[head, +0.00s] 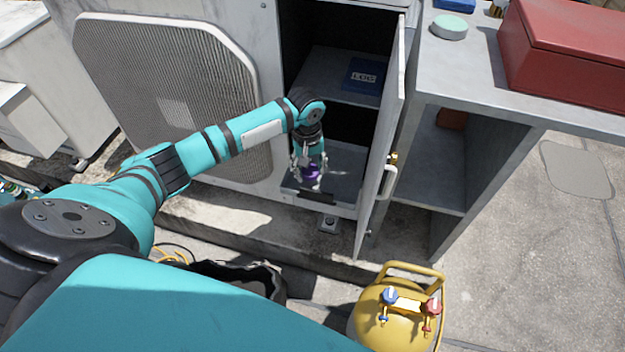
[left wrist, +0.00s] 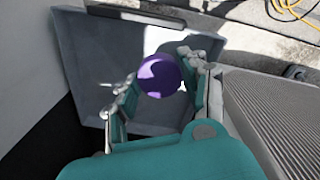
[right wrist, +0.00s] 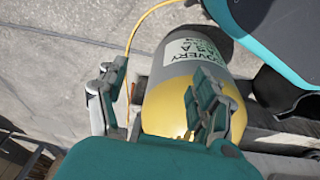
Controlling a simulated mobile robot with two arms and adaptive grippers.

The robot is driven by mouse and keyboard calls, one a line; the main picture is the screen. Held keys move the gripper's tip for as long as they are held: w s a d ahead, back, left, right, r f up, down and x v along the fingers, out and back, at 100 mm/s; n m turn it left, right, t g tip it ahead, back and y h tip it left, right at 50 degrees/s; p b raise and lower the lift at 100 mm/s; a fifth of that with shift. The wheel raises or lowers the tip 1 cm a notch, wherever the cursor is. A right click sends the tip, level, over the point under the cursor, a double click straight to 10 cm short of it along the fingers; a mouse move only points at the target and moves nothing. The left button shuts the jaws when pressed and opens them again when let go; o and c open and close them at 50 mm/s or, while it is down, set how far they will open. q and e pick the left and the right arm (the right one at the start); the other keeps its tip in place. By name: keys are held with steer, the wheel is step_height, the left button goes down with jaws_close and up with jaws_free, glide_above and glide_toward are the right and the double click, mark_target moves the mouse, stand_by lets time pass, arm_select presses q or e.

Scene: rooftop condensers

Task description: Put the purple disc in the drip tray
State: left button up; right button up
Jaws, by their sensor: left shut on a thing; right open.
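The purple disc (head: 311,174) is between the fingers of my left gripper (head: 309,167), which is shut on it. In the left wrist view the disc (left wrist: 160,75) shows between the fingertips, in front of the drip tray (left wrist: 88,60). The tray is a grey, shallow, walled pan with a dark handle at its front. In the head view the tray (head: 346,160) lies in the bottom of the open cabinet, and my left gripper points down over it. The gap between disc and tray floor is hard to judge. My right gripper (right wrist: 158,85) is open and empty.
The open cabinet door (head: 389,130) stands just right of the left gripper. A shelf with a blue log book (head: 364,76) is above. A grey and yellow cylinder (right wrist: 185,85) is below the right gripper. A red box (head: 565,50) and green disc (head: 449,27) are on the bench.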

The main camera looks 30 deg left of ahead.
mark_target(310, 185)
arm_select(q)
step_height(310, 185, down, 4)
steer(key=shift+f+b, duration=0.1)
steer(key=shift+b, duration=0.5)
steer(key=shift+f, duration=0.25)
arm_select(e)
steer(key=r, duration=0.2)
steer(key=w+r, duration=0.1)
steer(key=r, duration=0.1)
steer(key=shift+w+r, duration=0.1)
steer(key=shift+r, duration=0.2)
arm_select(q)
steer(key=o, duration=1.3)
arm_select(e)
steer(key=shift+f, duration=0.15)
arm_select(q)
steer(key=shift+r, duration=0.25)
step_height(310, 185, up, 7)
steer(key=shift+s+a+r+p, duration=0.1)
steer(key=shift+s+p, duration=0.05)
steer(key=shift+p, duration=0.95)
arm_select(e)
step_height(310, 185, down, 7)
steer(key=s, duration=0.2)
steer(key=shift+s, duration=0.25)
